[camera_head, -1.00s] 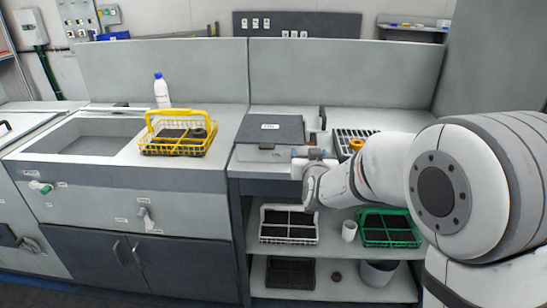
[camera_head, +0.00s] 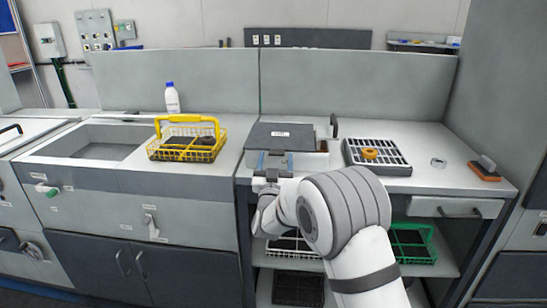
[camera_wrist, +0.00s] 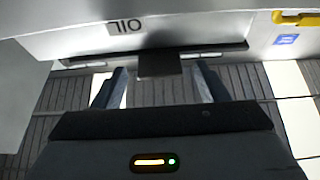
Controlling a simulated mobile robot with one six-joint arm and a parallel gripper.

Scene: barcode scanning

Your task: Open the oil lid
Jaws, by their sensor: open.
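The oil lid (camera_head: 281,137) is a dark grey flat panel with a small white label, lying shut on the fryer-like box on the counter. In the wrist view the box front shows the upside-down word OIL (camera_wrist: 125,25). A dark handle tab (camera_wrist: 160,63) sticks out from the lid's edge. My gripper (camera_head: 275,158) is at the front edge of the lid. In the wrist view my gripper (camera_wrist: 159,72) is open, with one finger on each side of the tab. I see gaps between the fingers and the tab.
A rack tray (camera_head: 378,157) with an orange ring stands right of the lid. A yellow wire basket (camera_head: 188,145) and a white bottle (camera_head: 172,98) stand left. A sponge-like brush (camera_head: 485,168) lies far right. Baskets sit on the shelf below.

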